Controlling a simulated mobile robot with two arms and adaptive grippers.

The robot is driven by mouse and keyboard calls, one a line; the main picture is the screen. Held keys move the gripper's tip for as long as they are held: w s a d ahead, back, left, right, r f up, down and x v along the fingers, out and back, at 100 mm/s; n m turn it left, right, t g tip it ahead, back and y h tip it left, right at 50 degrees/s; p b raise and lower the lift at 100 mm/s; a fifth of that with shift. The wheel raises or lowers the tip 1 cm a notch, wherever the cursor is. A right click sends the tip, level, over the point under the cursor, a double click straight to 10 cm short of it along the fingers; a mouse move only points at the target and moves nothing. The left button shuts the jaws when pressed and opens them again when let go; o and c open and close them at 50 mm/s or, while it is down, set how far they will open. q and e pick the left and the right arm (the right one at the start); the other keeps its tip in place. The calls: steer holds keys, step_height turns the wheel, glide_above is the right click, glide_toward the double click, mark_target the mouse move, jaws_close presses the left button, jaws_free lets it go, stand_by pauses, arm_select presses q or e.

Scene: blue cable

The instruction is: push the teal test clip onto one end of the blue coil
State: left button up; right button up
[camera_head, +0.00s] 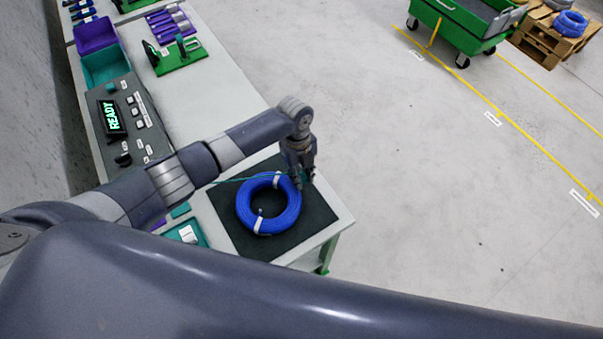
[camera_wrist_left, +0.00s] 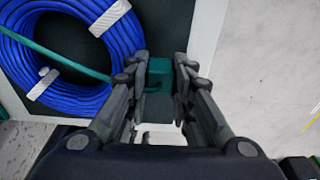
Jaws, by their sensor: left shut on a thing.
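The blue coil (camera_head: 243,208), bound with white bands, lies flat on a dark mat (camera_head: 228,234) at the near end of the bench. My left gripper (camera_head: 304,179) points down at the coil's upper right edge. It is shut on the teal test clip (camera_wrist_left: 160,72), which shows between the fingertips in the left wrist view. A teal lead (camera_wrist_left: 60,60) runs across the coil (camera_wrist_left: 62,88) toward the clip. The clip is beside the coil's outer edge; whether they touch, I cannot tell. I cannot make out a cable end. My right gripper is out of view.
A grey test panel (camera_head: 113,116) with a READY display stands left on the bench. Behind it are purple (camera_head: 95,36) and teal (camera_head: 105,67) bins and a green fixture (camera_head: 181,60). A teal tray (camera_head: 190,235) lies left of the mat. The bench edge is just right of the gripper.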

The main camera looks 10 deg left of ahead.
arm_select(q)
steer(key=shift+s+f, duration=0.3)
steer(key=shift+f, duration=0.05)
stand_by(0.7)
steer(key=o, duration=0.4)
steer(key=shift+o, duration=0.6)
steer(key=o, duration=0.5)
steer(key=shift+w, duration=0.1)
steer(key=shift+o, duration=0.2)
steer(key=shift+w, duration=0.1)
steer(key=shift+r, duration=0.2)
